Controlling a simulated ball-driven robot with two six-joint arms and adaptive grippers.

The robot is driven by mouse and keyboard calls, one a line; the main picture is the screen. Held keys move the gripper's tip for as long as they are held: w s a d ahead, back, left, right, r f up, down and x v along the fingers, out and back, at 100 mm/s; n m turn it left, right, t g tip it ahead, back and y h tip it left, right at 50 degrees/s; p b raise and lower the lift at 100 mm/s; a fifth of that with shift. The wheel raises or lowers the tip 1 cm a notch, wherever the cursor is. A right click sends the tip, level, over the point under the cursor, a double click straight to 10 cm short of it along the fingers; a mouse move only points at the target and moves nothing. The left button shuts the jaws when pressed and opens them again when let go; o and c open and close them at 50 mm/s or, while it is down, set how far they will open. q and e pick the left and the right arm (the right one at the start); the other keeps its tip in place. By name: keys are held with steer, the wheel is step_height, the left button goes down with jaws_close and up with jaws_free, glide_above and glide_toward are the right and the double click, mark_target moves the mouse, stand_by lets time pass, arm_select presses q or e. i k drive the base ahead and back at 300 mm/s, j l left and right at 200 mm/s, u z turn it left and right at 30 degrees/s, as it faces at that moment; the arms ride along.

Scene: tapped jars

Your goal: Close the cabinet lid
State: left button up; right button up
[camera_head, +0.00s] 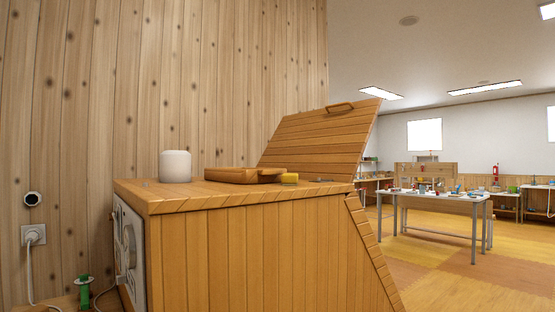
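The wooden cabinet (262,262) stands in the middle of the head view, with planked sides and a flat top. Its planked lid (320,142) is tilted up and open at the right end of the top. A wooden handle (353,106) sits near the lid's upper edge. The inside of the cabinet is hidden from this angle. Neither of my grippers shows in the view.
A plank wall (110,90) rises behind. A white socket with a cable (33,235) is at left. A cluttered table (440,198) stands farther right, with open floor around it.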

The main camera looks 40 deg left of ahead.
mark_target(330, 142)
steer(key=u, duration=0.95)
steer(key=i+l+u, duration=0.2)
steer(key=i+l, duration=0.4)
steer(key=i, duration=0.2)
